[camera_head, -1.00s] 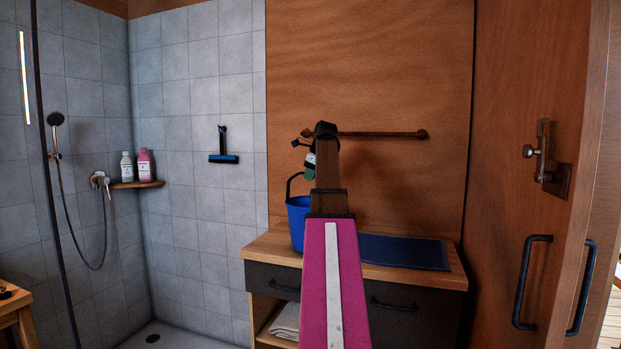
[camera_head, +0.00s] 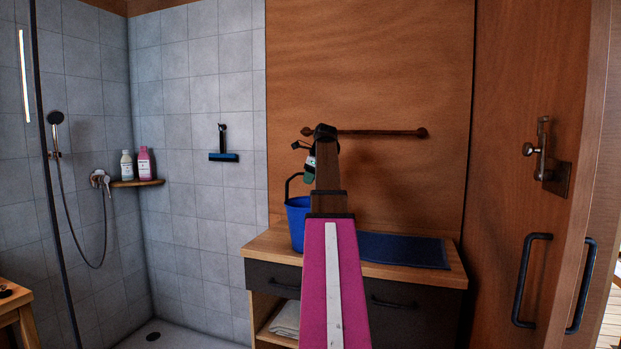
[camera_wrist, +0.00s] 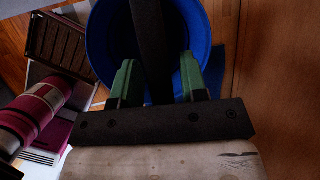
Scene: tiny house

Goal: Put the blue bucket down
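The blue bucket (camera_head: 297,222) stands upright on the left part of the wooden cabinet top (camera_head: 268,246), apparently resting on it. Its handle (camera_head: 289,184) is raised, and my arm hides the bucket's right side. My gripper (camera_head: 309,168) is above the bucket, mostly hidden by my arm. In the wrist view the green fingers of my gripper (camera_wrist: 158,82) are apart. A dark strip, which looks like the bucket handle, runs between them with a gap at the right finger. The bucket's round rim (camera_wrist: 97,45) lies beyond the fingers.
A dark blue mat (camera_head: 405,250) lies on the cabinet top to the right. A towel bar (camera_head: 385,132) is on the wooden wall behind. A folded towel (camera_head: 286,319) is on the shelf below. The shower is at left, a wooden door (camera_head: 525,90) at right.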

